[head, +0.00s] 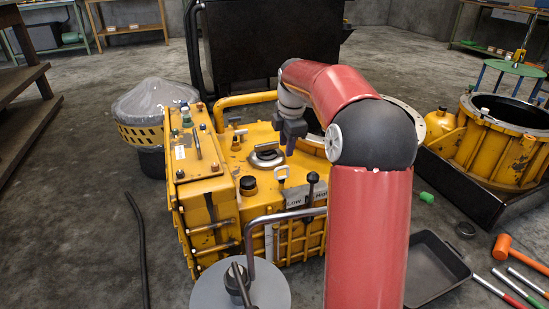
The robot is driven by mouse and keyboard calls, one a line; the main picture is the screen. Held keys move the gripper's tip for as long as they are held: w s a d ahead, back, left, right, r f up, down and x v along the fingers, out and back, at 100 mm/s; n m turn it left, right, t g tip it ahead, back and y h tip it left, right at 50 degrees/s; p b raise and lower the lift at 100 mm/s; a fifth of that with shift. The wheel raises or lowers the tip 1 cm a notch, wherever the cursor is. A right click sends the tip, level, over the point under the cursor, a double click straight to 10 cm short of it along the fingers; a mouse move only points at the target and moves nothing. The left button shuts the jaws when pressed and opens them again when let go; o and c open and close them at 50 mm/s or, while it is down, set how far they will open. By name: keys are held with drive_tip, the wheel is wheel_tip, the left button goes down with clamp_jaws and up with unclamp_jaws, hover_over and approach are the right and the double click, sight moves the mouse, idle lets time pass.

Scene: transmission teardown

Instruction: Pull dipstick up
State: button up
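The yellow transmission housing (258,150) stands upright in the middle of the head view. A small pale loop handle (282,171), which looks like the dipstick's, sticks up at its front top edge. The dipstick's shaft is hidden in the housing. My gripper (290,149) is above the housing top, behind and slightly right of the handle, and apart from it in the picture. Its fingers are small and dark, so I cannot tell whether they are open or shut. I see nothing held in it.
A black-knobbed lever (312,179) stands right of the handle, and a black cap (248,184) left of it. A grey round plate (225,293) is in front. A black tray (436,267) and an orange mallet (508,251) lie right.

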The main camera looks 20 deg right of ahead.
drive_tip(key=b, duration=0.2)
hover_over(284, 180)
wheel_tip(284, 180, down, 7)
drive_tip(key=shift+f, duration=0.1)
drive_tip(key=shift+c, duration=0.2)
clamp_jaws()
